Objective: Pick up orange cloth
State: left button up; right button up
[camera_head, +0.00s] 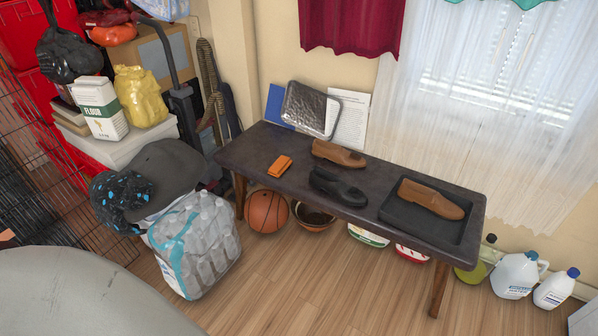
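The orange cloth (280,166) is a small folded bundle. It lies on the dark bench (255,150), towards the bench's left end. A brown shoe (338,153) and a black shoe (337,188) lie to its right, apart from it. Nothing covers the cloth. Neither of my grippers shows in the head view.
A black tray (395,211) holding another brown shoe (431,198) is at the bench's right end. A foil-like silver tray (311,110) leans at the back. A bottle pack (195,245), a basketball (266,211) and jugs (515,275) stand on the floor. Floor in front is clear.

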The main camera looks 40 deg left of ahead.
aim_at(282, 164)
jog(key=u, duration=0.3)
jog(key=k, duration=0.15)
jog(key=z, duration=0.1)
jog(key=i, duration=1.7)
jog(key=u, duration=1.35)
